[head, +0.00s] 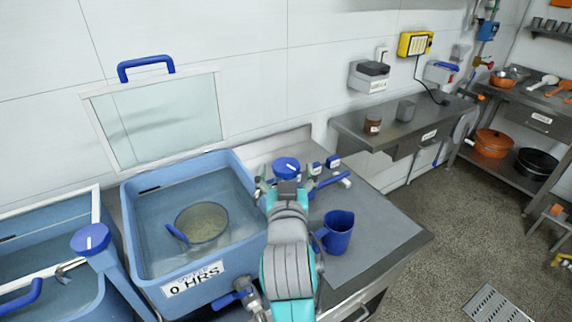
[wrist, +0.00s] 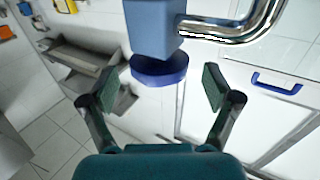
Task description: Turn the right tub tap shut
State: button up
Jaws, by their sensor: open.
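The right tub tap (head: 286,165) has a round blue knob with a pale mark on top. It stands at the right tub's (head: 150,252) right side. In the wrist view the tap knob (wrist: 160,72) is a dark blue disc on a light blue post, with a chrome spout (wrist: 240,28) beside it. My gripper (wrist: 158,88) is open, with its two fingers on either side of the knob. Gaps show between the pads and the knob, so I see no contact. In the head view my arm covers the tap's post and most of the gripper.
A second blue-knobbed tap (head: 90,238) stands between the two tubs. A bowl (head: 202,222) sits in the right tub. A blue jug (head: 339,231) stands on the steel counter (head: 385,238) right of my arm. A lid panel (head: 158,118) stands behind the right tub.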

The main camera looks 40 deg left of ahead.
jog(key=shift+x, duration=1.3)
jog(key=c, duration=1.2)
jog(key=shift+o, duration=0.2)
jog(key=shift+s+m+t+h, duration=0.1)
jog(key=shift+m+t+h, duration=0.45)
jog(key=shift+h, duration=0.25)
jog(key=shift+m+t+h, duration=0.55)
jog(key=shift+m+h, duration=0.4)
jog(key=shift+h, duration=0.25)
